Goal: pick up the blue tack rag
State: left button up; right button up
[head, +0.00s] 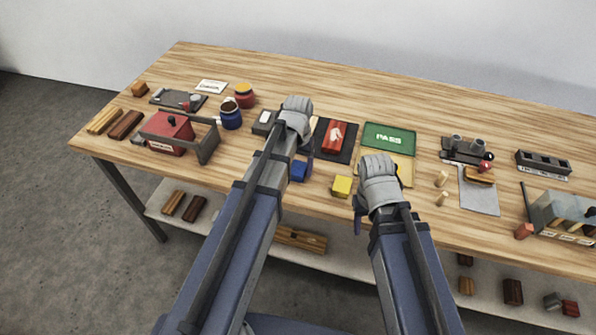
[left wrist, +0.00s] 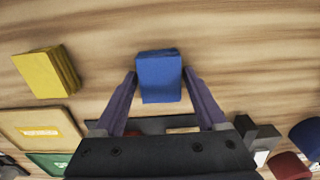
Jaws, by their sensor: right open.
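The blue tack rag (head: 298,171) is a small folded blue block on the wooden table near its front edge. In the left wrist view the rag (left wrist: 159,78) lies between the tips of my left gripper (left wrist: 161,76), one purple finger along each side. Narrow gaps show at both sides, so the left gripper looks open around it. In the head view my left forearm partly hides that gripper (head: 303,160). My right gripper (head: 360,208) is open, low over the front edge, right of the yellow folded cloth (head: 341,186); its fingers are mostly hidden.
The yellow cloth also shows in the left wrist view (left wrist: 46,73). A red cloth (head: 334,136) lies on a dark mat behind. A green PASS tray (head: 389,138) is to the right. A blue jar (head: 230,115) and red toolbox (head: 167,133) stand left. Wooden pegs (head: 441,179) stand right.

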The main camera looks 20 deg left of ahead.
aim_at(298, 168)
pick_arm(q)
grip_shut()
notch_tip(298, 168, up, 10)
jog(key=p, duration=1)
pick_arm(e)
notch_tip(298, 168, up, 10)
